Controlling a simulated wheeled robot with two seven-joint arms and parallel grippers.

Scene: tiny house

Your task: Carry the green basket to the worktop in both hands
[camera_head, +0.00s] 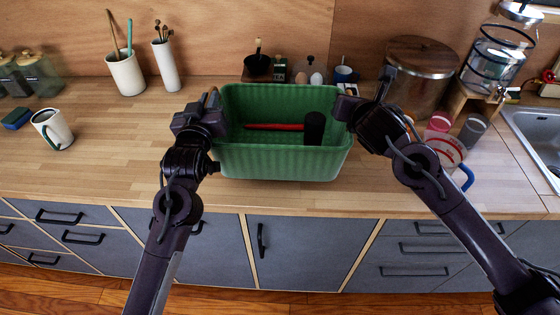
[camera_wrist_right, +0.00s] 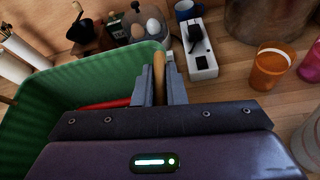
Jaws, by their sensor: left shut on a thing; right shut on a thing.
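The green basket (camera_head: 285,163) is over the worktop (camera_head: 90,165), near its front edge and level. I cannot tell whether its base touches the wood. A red stick-like thing (camera_head: 272,127) and a black cylinder (camera_head: 314,128) are in it. My left gripper (camera_head: 212,100) is shut at the basket's left end. My right gripper (camera_head: 352,103) is shut at its right end. In the right wrist view, my right fingers (camera_wrist_right: 160,85) close around a light brown wooden bar (camera_wrist_right: 159,68) at the green rim; the basket wall (camera_wrist_right: 50,95) shows beside them.
To the right are a large metal-lidded pot (camera_head: 424,60), cups (camera_head: 472,130) and a sink (camera_head: 535,130). The worktop left of the basket is mostly clear.

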